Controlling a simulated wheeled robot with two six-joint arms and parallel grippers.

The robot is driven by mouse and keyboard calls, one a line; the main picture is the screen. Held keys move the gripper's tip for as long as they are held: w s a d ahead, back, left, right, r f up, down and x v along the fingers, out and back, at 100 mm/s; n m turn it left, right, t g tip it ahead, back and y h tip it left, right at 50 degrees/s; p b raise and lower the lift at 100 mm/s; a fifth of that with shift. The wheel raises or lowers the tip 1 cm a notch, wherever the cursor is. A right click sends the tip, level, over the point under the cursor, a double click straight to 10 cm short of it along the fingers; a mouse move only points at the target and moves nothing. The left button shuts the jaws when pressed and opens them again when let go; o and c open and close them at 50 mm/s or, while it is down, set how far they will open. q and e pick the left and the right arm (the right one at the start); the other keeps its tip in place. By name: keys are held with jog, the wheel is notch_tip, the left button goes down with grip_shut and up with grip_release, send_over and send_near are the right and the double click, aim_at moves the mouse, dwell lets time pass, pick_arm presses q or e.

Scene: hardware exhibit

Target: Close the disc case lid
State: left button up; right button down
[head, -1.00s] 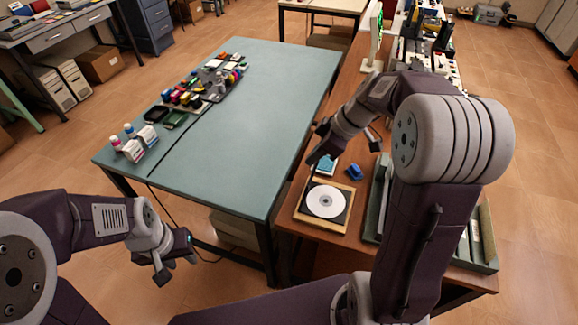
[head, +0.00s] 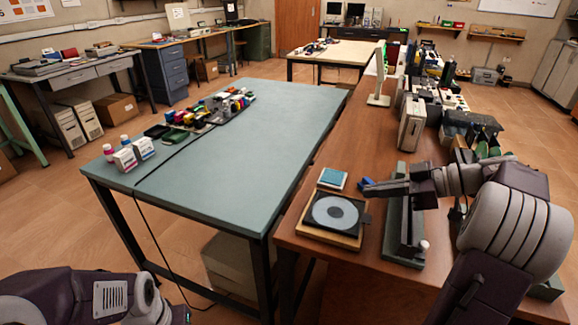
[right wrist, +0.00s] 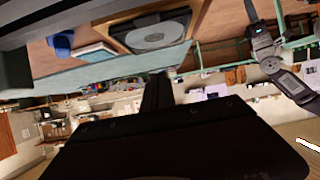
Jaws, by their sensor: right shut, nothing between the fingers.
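The disc case (head: 333,214) lies on a wooden tray (head: 313,235) on the brown bench. Its disc looks grey, as if under a flat clear lid, so the lid appears down. A small dark tab shows at its right edge. The case also shows at the top of the right wrist view (right wrist: 150,36). My right gripper (head: 376,189) is shut and empty, above and to the right of the case, apart from it. My left gripper is largely cut off at the bottom left of the head view; its arm (right wrist: 290,82) shows in the right wrist view.
A blue object (head: 365,182) sits by my right gripper's tip. A small blue-topped box (head: 332,178) lies behind the case. A dark green rail-like fixture (head: 403,225) stands right of it. The teal table (head: 215,165) is mostly clear.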

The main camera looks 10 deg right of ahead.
aim_at(407, 219)
jog(key=f+b, duration=0.1)
jog(key=d+f+b, duration=0.1)
jog(key=f+b, duration=0.1)
jog(key=f, duration=0.1)
jog(key=shift+s+d, duration=0.2)
jog(key=shift+s, duration=0.2)
jog(key=shift+s+d+f+b, duration=0.15)
jog(key=shift+d+f+b, duration=0.05)
jog(key=shift+f+b, duration=0.45)
jog(key=shift+s+d+f+b, duration=0.1)
jog(key=shift+d+f+b, duration=0.05)
jog(key=shift+f+b, duration=0.45)
jog(key=shift+b+x, duration=0.65)
jog(key=shift+x, duration=0.1)
jog(key=shift+s+d+r, duration=0.1)
jog(key=shift+s+r, duration=0.05)
jog(key=p+v, duration=0.3)
jog(key=v, duration=0.5)
jog(key=shift+r+p, duration=0.15)
jog(key=shift+p, duration=0.2)
jog(key=shift+s+d+r, duration=0.1)
jog(key=shift+s+d, duration=0.1)
jog(key=shift+d, duration=0.1)
